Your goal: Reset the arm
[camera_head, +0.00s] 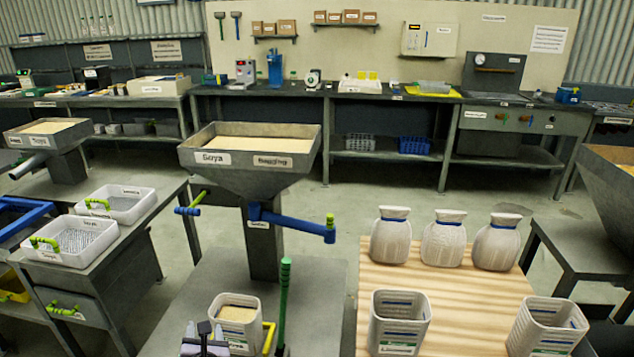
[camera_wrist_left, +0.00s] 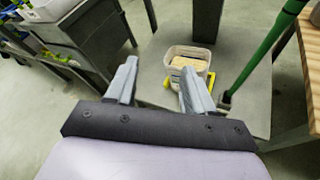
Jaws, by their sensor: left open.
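My left gripper (camera_head: 205,338) is at the bottom of the head view, just left of a white container (camera_head: 222,307) with pale yellow meal inside. In the left wrist view, its two grey fingers (camera_wrist_left: 159,68) are apart with nothing between them. The container (camera_wrist_left: 188,53) stands beyond the fingertips on the grey stand, apart from them. My right gripper is not in view.
A green upright lever (camera_head: 284,300) and a yellow frame (camera_head: 268,338) stand right of the container. A wooden table (camera_head: 450,300) at right holds three white sacks (camera_head: 443,240) and two open containers (camera_head: 399,325). White trays (camera_head: 70,240) sit on the left bench.

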